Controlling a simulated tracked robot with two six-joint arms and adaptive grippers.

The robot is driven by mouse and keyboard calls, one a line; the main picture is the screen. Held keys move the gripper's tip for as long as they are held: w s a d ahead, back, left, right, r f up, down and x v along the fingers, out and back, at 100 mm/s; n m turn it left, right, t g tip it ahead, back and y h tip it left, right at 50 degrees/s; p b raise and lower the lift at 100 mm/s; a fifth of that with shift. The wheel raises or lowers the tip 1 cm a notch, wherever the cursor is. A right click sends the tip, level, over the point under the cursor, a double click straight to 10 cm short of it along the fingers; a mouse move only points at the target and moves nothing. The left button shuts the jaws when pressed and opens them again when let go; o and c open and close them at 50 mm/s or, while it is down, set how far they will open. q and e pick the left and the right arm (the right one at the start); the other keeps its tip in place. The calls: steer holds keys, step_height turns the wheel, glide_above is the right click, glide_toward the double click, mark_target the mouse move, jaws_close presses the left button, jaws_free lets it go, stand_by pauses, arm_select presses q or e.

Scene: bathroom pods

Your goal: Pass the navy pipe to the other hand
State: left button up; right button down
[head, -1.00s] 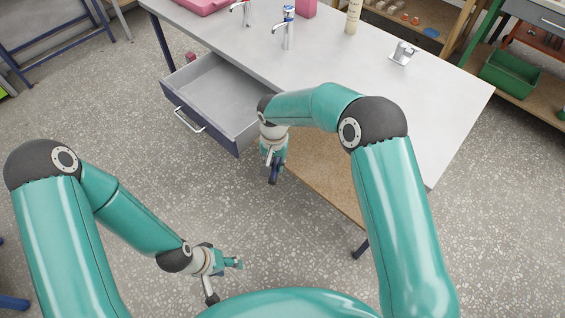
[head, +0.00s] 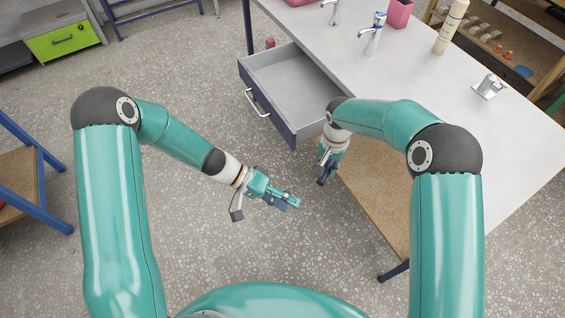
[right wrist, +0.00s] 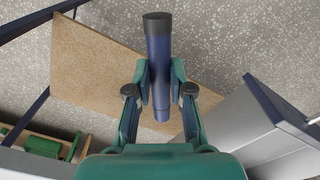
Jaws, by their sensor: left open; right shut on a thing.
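The navy pipe (right wrist: 159,60) is in my right gripper (right wrist: 160,85), seen in the right wrist view. The fingers press on both sides of it, and its dark end sticks out past the fingertips. In the head view my right gripper (head: 325,172) hangs near the open drawer's front corner, and only a small dark bit of the pipe shows there. My left gripper (head: 291,202) is open and empty, lower and to the left of the right gripper, with a gap between them. Its fingers point right.
The grey drawer (head: 290,75) of the white-topped table (head: 440,85) stands open just above my right gripper. A wooden shelf (head: 375,205) lies under the table. Taps (head: 374,38) and a bottle (head: 450,28) stand on top. The floor around my left gripper is clear.

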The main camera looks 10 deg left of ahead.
mark_target(323, 176)
arm_select(q)
steer(key=w+a+r+n+t+h, duration=0.1)
steer(key=w+a+r+t, duration=0.2)
steer(key=w, duration=0.6)
steer(key=x, duration=0.3)
steer(key=r+x, duration=0.1)
steer(key=x, duration=0.7)
steer(key=shift+s+d, duration=0.1)
steer(key=shift+d, duration=0.45)
steer(key=shift+r, duration=0.15)
jaws_close()
arm_select(e)
steer(key=c, duration=1)
jaws_free()
steer(key=shift+o, duration=0.2)
